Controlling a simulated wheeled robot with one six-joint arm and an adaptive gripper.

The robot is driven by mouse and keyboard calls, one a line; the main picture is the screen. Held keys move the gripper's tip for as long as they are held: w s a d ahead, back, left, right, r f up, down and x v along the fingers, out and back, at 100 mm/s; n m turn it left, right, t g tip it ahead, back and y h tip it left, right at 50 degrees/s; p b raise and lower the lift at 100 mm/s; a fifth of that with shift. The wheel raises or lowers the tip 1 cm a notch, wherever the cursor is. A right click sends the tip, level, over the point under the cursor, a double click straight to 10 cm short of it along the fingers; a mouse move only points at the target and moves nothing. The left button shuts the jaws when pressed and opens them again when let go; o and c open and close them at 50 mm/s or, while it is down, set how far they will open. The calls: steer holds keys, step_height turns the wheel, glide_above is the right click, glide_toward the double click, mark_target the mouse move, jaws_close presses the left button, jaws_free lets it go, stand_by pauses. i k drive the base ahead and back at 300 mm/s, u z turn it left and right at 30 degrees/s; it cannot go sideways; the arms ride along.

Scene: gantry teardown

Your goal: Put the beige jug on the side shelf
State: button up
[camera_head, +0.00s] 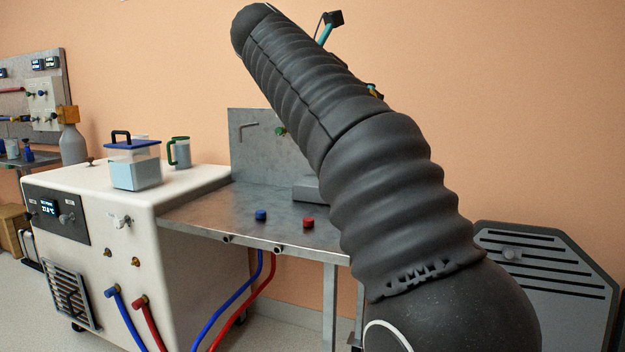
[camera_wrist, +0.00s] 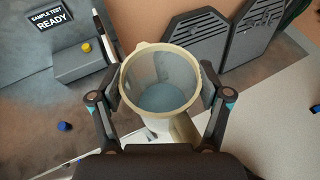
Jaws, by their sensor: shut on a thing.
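The beige jug (camera_wrist: 160,95) is in the wrist view, seen from above with its open rim facing the camera and grey-blue contents at its bottom. My gripper (camera_wrist: 162,88) is shut on it, one finger on each side. In the head view my dark arm hides both the jug and the gripper. The metal side shelf (camera_head: 232,210) joins the white machine in the head view. Its surface shows at left in the wrist view (camera_wrist: 28,118), left of the jug. The gap between jug and shelf cannot be judged.
A blue cap (camera_head: 261,216) and a red cap (camera_head: 308,223) lie on the shelf. A grey box (camera_wrist: 82,62) stands near its back. A blue-lidded container (camera_head: 135,165) and a green-handled jug (camera_head: 180,153) stand on the white machine (camera_head: 185,195). Slotted panels (camera_head: 545,270) lean at right.

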mark_target(311, 181)
steer(key=i, duration=1.25)
